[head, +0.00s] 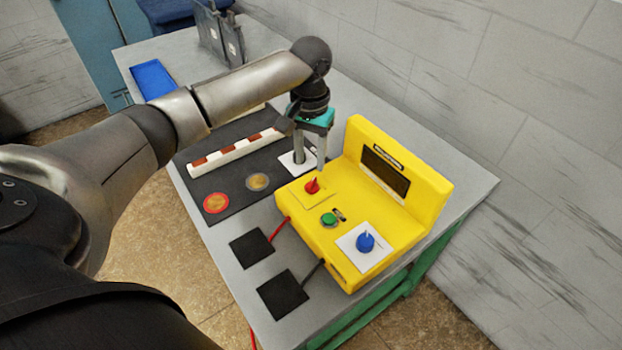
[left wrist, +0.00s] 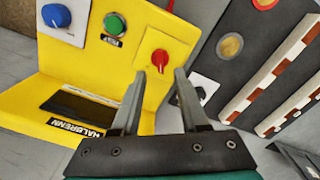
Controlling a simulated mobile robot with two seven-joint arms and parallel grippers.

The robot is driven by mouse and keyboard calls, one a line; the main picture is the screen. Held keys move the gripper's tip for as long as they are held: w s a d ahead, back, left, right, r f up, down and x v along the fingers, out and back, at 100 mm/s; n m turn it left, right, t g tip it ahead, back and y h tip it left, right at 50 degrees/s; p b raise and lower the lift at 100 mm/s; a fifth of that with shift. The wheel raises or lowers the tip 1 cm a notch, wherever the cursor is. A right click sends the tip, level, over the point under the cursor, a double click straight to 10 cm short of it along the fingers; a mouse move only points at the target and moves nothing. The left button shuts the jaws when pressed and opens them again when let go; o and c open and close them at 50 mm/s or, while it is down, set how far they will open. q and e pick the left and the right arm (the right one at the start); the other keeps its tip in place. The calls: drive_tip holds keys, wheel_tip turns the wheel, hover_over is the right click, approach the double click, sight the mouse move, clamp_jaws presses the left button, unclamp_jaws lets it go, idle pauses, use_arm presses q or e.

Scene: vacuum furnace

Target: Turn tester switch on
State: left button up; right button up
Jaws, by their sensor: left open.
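The yellow tester (head: 400,200) stands on the grey bench with a dark display in its raised back. Its front deck carries a red rotary switch (head: 312,186), a green button (head: 328,219) and a blue knob (head: 365,241) on a white plate. My left gripper (head: 310,164) points down just above and behind the red switch, its fingers open and empty. In the left wrist view the red switch (left wrist: 159,62) appears just beyond and between the fingertips (left wrist: 160,76); they look apart from it. The tester's label reads HALBRENN. My right gripper is not in view.
A dark panel (head: 225,178) beside the tester holds a red-and-white striped bar (head: 235,150) and round discs. Two black pads (head: 282,295) lie at the bench's front, with red and black leads at the tester. A blue tray (head: 152,80) is at the back left.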

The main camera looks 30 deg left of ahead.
sight(310, 183)
use_arm(q)
wheel_tip(310, 183, down, 7)
drive_tip(key=shift+f+b, duration=0.1)
drive_tip(key=shift+b, duration=0.35)
clamp_jaws()
idle(0.4)
